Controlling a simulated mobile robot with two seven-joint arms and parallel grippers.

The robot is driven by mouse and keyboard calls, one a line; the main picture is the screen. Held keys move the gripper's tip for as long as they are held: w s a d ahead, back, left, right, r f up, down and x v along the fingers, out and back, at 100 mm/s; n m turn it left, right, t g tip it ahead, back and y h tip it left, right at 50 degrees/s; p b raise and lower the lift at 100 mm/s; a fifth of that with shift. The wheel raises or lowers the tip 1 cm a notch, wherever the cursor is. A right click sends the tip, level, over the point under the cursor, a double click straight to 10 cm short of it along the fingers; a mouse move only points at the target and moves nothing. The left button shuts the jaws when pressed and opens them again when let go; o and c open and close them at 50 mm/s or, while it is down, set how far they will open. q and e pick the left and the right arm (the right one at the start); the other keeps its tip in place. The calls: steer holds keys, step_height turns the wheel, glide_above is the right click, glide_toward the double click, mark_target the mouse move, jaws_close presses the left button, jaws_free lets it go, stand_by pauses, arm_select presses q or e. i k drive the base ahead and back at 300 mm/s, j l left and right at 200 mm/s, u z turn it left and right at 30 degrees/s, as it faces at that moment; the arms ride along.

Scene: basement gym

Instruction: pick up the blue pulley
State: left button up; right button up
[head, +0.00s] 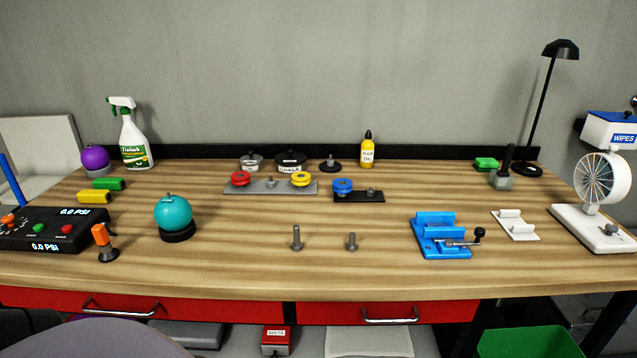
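The blue pulley (342,186) is a small round wheel at the middle of the wooden workbench. It sits on the left part of a black plate (372,197), with a grey bolt or peg (371,192) to its right on the same plate. No gripper shows in the head view, so neither is seen near the pulley.
A grey plate (265,187) with a red pulley (240,179) and a yellow pulley (300,179) lies left of the black plate. Two bolts (297,238) (351,242) stand in front. A blue vise (441,236) is at right. The bench (330,275) is clear along its front.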

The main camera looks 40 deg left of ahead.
mark_target(337, 187)
steer(key=u, duration=1.15)
steer(key=z, duration=0.15)
